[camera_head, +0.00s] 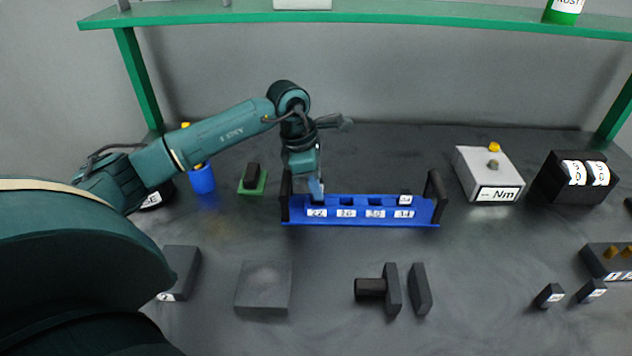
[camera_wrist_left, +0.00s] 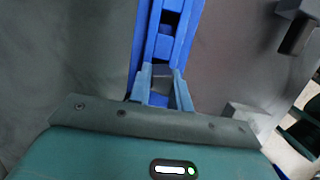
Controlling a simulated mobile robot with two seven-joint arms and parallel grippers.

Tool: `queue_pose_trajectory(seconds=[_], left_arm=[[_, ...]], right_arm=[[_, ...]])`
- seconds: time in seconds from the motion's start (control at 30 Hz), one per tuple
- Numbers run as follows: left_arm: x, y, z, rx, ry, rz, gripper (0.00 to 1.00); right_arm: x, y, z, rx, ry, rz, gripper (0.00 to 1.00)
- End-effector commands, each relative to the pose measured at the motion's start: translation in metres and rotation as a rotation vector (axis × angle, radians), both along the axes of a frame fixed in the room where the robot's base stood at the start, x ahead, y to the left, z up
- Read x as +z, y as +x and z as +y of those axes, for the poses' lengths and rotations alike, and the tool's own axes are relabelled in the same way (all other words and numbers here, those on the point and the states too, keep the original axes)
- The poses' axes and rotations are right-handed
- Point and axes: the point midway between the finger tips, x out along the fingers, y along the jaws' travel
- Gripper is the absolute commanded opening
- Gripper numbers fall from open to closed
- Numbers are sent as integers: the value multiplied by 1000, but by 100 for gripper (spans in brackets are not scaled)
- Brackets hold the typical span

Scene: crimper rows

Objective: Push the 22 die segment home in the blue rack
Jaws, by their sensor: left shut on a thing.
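The blue rack (camera_head: 360,219) stands mid-table with a row of labelled slots and a dark handle at each end. The leftmost label reads 22. My left gripper (camera_head: 317,190) points down over that leftmost slot. In the left wrist view my left gripper (camera_wrist_left: 163,88) is shut on a small grey block, the 22 die segment (camera_wrist_left: 161,71), at the blue rack (camera_wrist_left: 147,30). The fingers hide much of the segment, so how deep it sits cannot be told. My right gripper is not in view.
A grey box marked Nm (camera_head: 487,175) and a black box (camera_head: 577,180) stand at the right. Dark blocks (camera_head: 420,290) and a flat grey block (camera_head: 264,288) lie in front. A blue cup (camera_head: 202,180) and green-based block (camera_head: 253,181) stand left. A green shelf (camera_head: 400,18) spans above.

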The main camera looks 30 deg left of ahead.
Motion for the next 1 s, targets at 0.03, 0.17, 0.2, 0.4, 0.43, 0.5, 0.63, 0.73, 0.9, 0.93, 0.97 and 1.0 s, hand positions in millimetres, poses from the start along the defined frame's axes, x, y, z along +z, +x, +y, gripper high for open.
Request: queue_pose_trajectory(seconds=[0.03, 0.17, 0.2, 0.4, 0.43, 0.5, 0.63, 0.73, 0.9, 0.93, 0.97, 1.0], left_arm=[[-2, 0, 0, 0, 0, -1, 0], [-5, 0, 0, 0, 0, -1, 0], [-6, 0, 0, 0, 0, -1, 0], [-11, 0, 0, 0, 0, -1, 0], [-12, 0, 0, 0, 0, -1, 0], [-14, 0, 0, 0, 0, -1, 0], [-17, 0, 0, 0, 1, -1, 0], [-20, 0, 0, 0, 1, -1, 0], [-22, 0, 0, 0, 1, -1, 23], [-22, 0, 0, 0, 1, -1, 25], [-22, 0, 0, 0, 0, 0, 28], [-22, 0, 0, 0, 0, 0, 31]], right_arm=[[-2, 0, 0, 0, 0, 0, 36], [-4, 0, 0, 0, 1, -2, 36], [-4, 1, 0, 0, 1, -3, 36], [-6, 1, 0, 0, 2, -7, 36], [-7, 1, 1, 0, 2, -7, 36], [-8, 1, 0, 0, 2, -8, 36], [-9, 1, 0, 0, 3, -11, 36], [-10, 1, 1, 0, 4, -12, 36], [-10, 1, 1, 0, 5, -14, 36], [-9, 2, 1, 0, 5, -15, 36], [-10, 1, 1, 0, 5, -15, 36], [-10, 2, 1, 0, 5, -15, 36]])
